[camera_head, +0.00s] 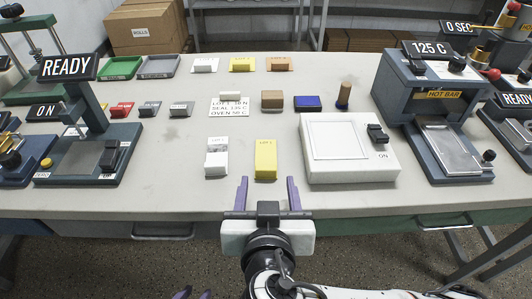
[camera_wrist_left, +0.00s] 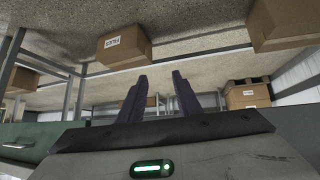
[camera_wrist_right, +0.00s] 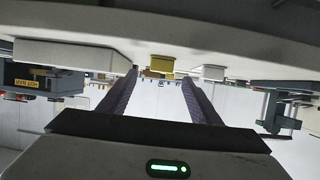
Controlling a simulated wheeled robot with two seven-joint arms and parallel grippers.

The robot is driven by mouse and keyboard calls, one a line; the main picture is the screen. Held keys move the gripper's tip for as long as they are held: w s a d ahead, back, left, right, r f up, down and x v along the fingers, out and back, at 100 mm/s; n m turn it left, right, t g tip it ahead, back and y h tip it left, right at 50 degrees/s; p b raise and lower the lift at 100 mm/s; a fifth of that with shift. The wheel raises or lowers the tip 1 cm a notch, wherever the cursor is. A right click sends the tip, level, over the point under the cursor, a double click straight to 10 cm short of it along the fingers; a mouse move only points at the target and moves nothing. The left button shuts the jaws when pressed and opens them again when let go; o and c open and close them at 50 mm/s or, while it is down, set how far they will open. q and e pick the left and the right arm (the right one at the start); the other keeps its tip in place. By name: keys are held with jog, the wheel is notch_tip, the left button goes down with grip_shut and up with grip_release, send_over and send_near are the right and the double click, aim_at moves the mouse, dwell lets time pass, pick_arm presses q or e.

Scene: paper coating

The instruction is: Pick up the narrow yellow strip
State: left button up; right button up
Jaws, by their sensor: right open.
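A narrow yellow strip (camera_head: 265,162) with small print at its far end lies near the front edge of the table, between a white strip and a white flat device. My right gripper (camera_head: 267,190) is open and empty just in front of the table edge, its two purple fingers pointing toward the yellow strip but apart from it. In the right wrist view a yellow piece (camera_wrist_right: 162,65) shows between the fingers, farther off. My left gripper (camera_head: 194,294) shows only its fingertips at the bottom edge; in the left wrist view its fingers (camera_wrist_left: 160,85) are apart with nothing between them.
A white and grey strip (camera_head: 216,160) lies left of the yellow one. The white device (camera_head: 345,165) stands close on the right. A small yellow block (camera_head: 243,64) sits at the back. A printed card (camera_head: 229,108) lies behind.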

aim_at(266, 171)
jog(key=x, duration=0.2)
jog(key=shift+w+d+f, duration=0.1)
jog(key=shift+w+f, duration=0.05)
jog(key=shift+w, duration=0.05)
jog(key=x, duration=0.4)
jog(key=shift+w+p, duration=0.25)
jog(key=shift+p, duration=0.05)
jog(key=shift+w+f, duration=0.1)
jog(key=shift+w, duration=0.2)
pick_arm(q)
jog(key=shift+s+f, duration=0.15)
jog(key=shift+s, duration=0.45)
pick_arm(e)
jog(key=c, duration=1)
pick_arm(q)
jog(key=shift+s, duration=0.15)
pick_arm(e)
jog(key=shift+c, duration=0.2)
